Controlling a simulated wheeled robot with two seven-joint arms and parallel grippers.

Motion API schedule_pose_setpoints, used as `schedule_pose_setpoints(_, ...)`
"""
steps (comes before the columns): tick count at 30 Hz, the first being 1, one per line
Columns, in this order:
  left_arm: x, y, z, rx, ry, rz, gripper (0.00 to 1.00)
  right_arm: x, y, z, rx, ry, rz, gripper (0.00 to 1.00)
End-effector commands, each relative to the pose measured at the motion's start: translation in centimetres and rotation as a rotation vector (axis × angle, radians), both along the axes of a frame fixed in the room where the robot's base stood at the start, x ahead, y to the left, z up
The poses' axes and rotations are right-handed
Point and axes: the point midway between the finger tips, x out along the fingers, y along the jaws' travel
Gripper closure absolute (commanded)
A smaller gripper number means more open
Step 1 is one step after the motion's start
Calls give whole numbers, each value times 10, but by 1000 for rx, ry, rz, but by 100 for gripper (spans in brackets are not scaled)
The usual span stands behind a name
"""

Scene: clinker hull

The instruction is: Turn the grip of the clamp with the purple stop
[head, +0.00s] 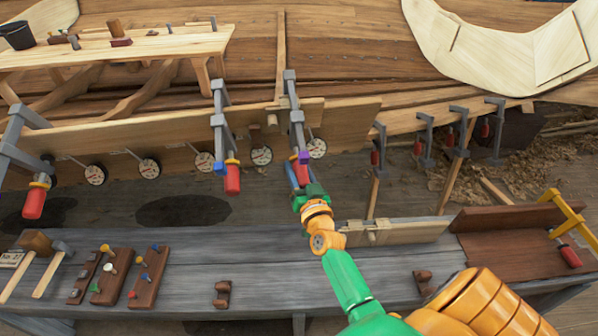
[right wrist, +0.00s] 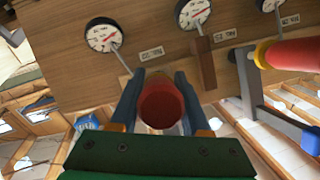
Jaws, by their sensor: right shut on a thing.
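The clamp with the purple stop (head: 304,156) hangs on the plank edge in the middle of the head view, with its grey bar (head: 297,127) upright. My right gripper (head: 301,180) is at its lower end, with its fingers on both sides of the red grip (head: 302,173). The right wrist view shows the red grip (right wrist: 160,103) end-on, held between the two dark blue fingers. The purple stop is hidden in that view. My left gripper is not in view.
Several dials (head: 262,155) line the plank. The grey bench (head: 190,262) below holds mallets, peg racks and a jig (head: 395,232). More clamps (head: 460,130) hang to the right.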

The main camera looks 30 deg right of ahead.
Motion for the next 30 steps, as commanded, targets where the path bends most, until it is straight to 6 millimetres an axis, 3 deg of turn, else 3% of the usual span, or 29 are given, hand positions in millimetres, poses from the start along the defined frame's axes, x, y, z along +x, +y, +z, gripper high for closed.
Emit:
schedule_pose_setpoints(15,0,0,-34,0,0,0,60,1,3,-3,329,-148,137,100)
schedule_pose_setpoints(30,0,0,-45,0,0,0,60,1,4,1,444,-200,181,100)
